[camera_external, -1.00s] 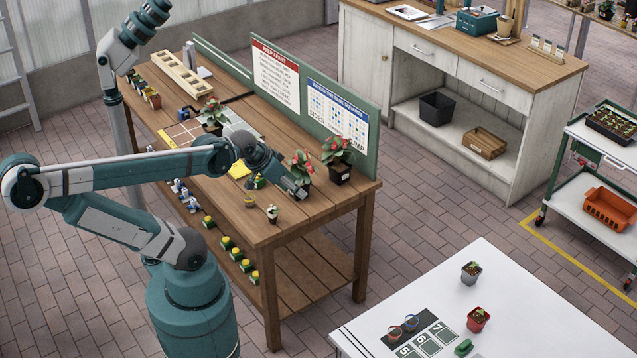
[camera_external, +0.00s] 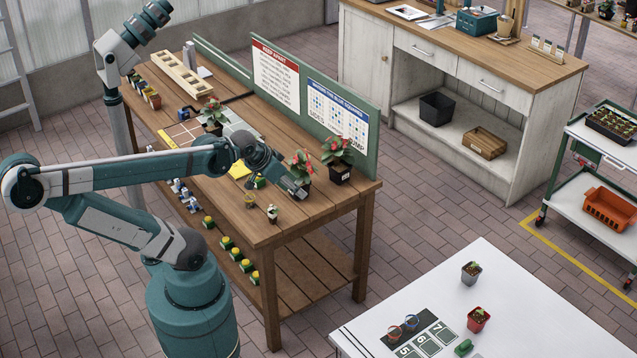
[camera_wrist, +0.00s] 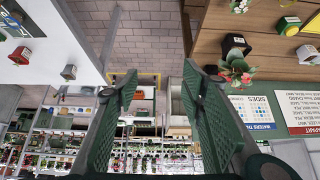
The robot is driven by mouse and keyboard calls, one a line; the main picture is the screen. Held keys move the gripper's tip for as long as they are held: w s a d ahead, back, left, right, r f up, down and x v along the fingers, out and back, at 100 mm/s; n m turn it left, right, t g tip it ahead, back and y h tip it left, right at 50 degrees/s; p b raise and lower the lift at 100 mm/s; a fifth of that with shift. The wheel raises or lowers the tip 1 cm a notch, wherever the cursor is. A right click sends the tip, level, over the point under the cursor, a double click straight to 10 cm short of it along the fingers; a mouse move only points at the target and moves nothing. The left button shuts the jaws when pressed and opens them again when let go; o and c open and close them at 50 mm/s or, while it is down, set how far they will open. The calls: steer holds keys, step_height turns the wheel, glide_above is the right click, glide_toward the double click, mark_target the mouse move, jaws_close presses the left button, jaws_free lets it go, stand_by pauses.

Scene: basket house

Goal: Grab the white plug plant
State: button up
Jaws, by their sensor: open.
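A small plant in a whitish pot (camera_external: 272,213) stands upright near the front right corner of the wooden bench; it looks like the white plug plant. In the wrist view a small whitish plant (camera_wrist: 239,5) shows at the top edge, partly cut off.
Red-flowered plants stand close by my gripper, one in a black pot (camera_external: 340,173). A green sign panel (camera_external: 371,120) borders the bench's back. The white table (camera_external: 540,320) holds two potted plants.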

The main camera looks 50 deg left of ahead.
steer(key=shift+c, duration=0.9)
steer(key=n+g+h+b, duration=0.1)
steer(key=n+g+h, duration=0.4)
steer(key=n, duration=1.5)
glide_above(271, 210)
steer(key=a, duration=0.2)
step_height(271, 210, down, 21)
steer(key=g+y, duration=0.1)
steer(key=shift+a+f+n, duration=0.3)
steer(key=shift+a+f, duration=0.15)
steer(key=shift+a, duration=0.05)
steer(key=shift+b+x, duration=0.5)
steer(key=shift+x, duration=0.8)
